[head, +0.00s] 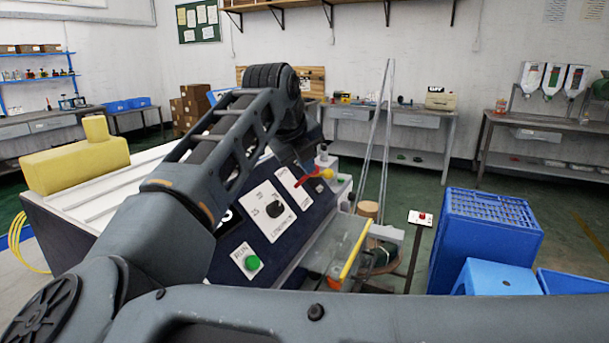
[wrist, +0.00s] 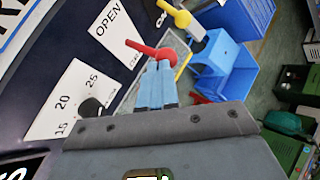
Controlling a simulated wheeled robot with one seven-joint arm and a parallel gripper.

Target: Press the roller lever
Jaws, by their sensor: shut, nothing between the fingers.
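A red lever (wrist: 148,51) with a rounded end sticks out beside the white OPEN plate (wrist: 108,32) on the dark machine panel. A yellow lever (wrist: 174,14) with a rounded end is further up. I cannot tell which of them, if either, is the roller lever. My gripper (wrist: 158,68) is shut and empty, its blue fingertips overlapping the red rounded end in the wrist view; contact is unclear. In the head view, the red lever (head: 309,178) and a yellow knob (head: 327,173) show just past the arm's end, and the fingers are hidden.
The panel has a numbered dial (head: 273,209) and a green RUN button (head: 252,262). A yellow-edged clear guard (head: 354,250) stands in front of the machine. Blue crates (head: 487,235) stand on the floor at right, near a small post with a red button (head: 421,216).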

